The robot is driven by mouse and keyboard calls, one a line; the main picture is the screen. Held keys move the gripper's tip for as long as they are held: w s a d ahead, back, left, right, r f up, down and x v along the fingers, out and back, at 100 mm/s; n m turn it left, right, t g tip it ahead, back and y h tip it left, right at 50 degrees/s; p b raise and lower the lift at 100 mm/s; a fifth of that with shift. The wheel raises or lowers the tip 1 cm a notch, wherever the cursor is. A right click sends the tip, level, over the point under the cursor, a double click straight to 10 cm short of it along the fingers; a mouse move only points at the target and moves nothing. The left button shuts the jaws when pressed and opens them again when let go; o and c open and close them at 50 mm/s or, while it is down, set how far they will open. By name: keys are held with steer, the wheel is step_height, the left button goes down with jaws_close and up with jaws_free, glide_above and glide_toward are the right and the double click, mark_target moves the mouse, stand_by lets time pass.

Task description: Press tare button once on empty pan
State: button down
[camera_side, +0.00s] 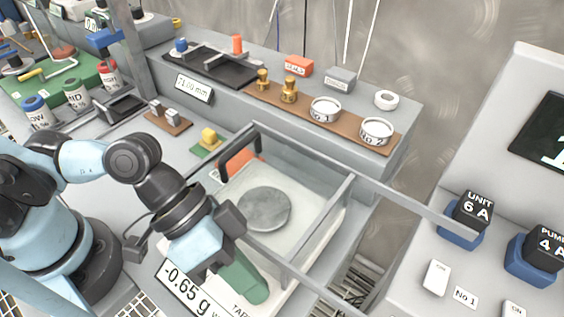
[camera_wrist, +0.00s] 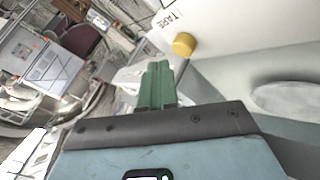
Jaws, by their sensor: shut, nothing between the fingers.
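The balance has a round grey pan (camera_side: 264,209), which is empty, inside a clear-walled draft shield. Its display (camera_side: 187,290) reads -0.65 g. In the wrist view the round yellow tare button (camera_wrist: 184,44) sits beside the printed TARE label (camera_wrist: 171,17). The pan also shows at the right edge of the wrist view (camera_wrist: 288,99). My gripper (camera_side: 258,290) is shut and empty, its green fingers pointing down at the front of the balance. In the wrist view the green fingers (camera_wrist: 158,84) appear just below and left of the button, apart in the picture. The button is hidden in the side view.
The shield's rails (camera_side: 345,190) stand right beside my gripper. Behind the balance, a raised ledge holds a brown tray (camera_side: 350,132) with brass weights and white dishes. A yellow piece (camera_side: 209,135) lies on a green pad. A control panel with switches (camera_side: 437,277) stands at right.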

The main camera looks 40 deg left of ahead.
steer(key=shift+t+y, duration=0.4)
steer(key=shift+y, duration=0.4)
steer(key=a+f, duration=0.2)
steer(key=a, duration=0.1)
steer(key=shift+w+a+f, duration=0.1)
steer(key=shift+w+a, duration=0.05)
steer(key=shift+w, duration=0.25)
steer(key=shift+r, duration=2.55)
steer(key=shift+d, duration=0.2)
